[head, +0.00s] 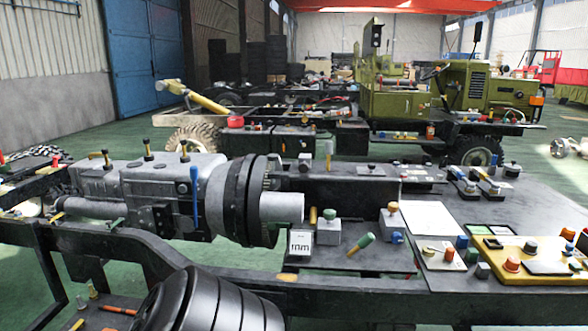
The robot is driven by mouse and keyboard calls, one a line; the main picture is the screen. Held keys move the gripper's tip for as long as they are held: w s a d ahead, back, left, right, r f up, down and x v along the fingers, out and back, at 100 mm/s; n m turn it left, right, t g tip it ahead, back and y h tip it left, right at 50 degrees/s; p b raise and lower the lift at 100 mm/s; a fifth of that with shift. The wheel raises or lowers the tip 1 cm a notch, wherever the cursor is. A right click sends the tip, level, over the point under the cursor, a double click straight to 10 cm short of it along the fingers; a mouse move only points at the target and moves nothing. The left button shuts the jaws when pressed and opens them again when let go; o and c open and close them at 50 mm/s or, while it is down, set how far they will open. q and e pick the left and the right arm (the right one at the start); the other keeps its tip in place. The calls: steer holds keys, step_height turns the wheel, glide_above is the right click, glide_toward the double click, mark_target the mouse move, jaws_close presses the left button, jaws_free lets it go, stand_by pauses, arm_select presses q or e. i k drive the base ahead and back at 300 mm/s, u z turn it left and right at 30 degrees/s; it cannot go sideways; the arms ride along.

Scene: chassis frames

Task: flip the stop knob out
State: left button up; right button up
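Several knobs stand on the chassis bench, and I cannot tell which one is the stop knob. An orange-red knob (512,264) sits on a yellow panel (541,252) at the right, with a red-topped knob (568,235) near the panel's right side. Neither of my grippers is in view.
A grey gearbox with a blue lever (195,195) and a black flywheel housing fills the left. A dark ribbed cylinder (225,305) rises at the bottom. A white sheet (428,217) lies mid-bench. Black frame rails cross the front. A green truck (450,95) stands behind.

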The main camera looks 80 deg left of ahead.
mark_target(303, 167)
steer(key=u, duration=2.5)
